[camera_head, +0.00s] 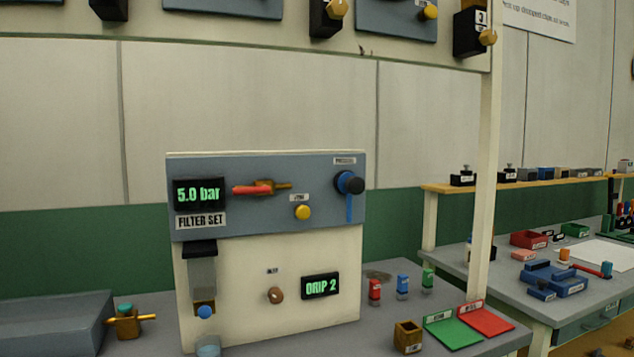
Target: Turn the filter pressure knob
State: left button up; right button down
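The filter panel (265,215) stands on the bench, blue-grey on top and cream below. The pressure knob (354,186) is at its upper right under a small label; it is black with a blue part behind it and a blue strip hanging below. The display (199,194) at the upper left reads "5.0 bar", above a "FILTER SET" label (201,221). A red lever on a brass valve (263,188) and a yellow button (302,212) sit between them. Neither of my grippers is in view, so nothing touches the knob.
Below are a brown knob (276,295), a "DRIP 2" display (320,286) and a clear filter bowl (202,275). Small red, blue and green pieces, a wooden cup (408,337), a green tray (453,333) and red tray (486,321) stand right. A post (486,190) rises beyond.

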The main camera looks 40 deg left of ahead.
aim_at(355, 185)
jog(key=i+u, duration=0.1)
jog(key=u, duration=0.25)
jog(key=l+u, duration=0.15)
jog(key=u, duration=0.25)
jog(key=i+l+u, duration=0.1)
jog(key=u, duration=0.25)
jog(key=i+l+u, duration=0.1)
jog(key=l+u, duration=0.45)
jog(key=l, duration=0.2)
jog(key=i+l+u, duration=0.2)
jog(key=l, duration=0.6)
jog(key=l+u, duration=0.25)
jog(key=l, duration=0.5)
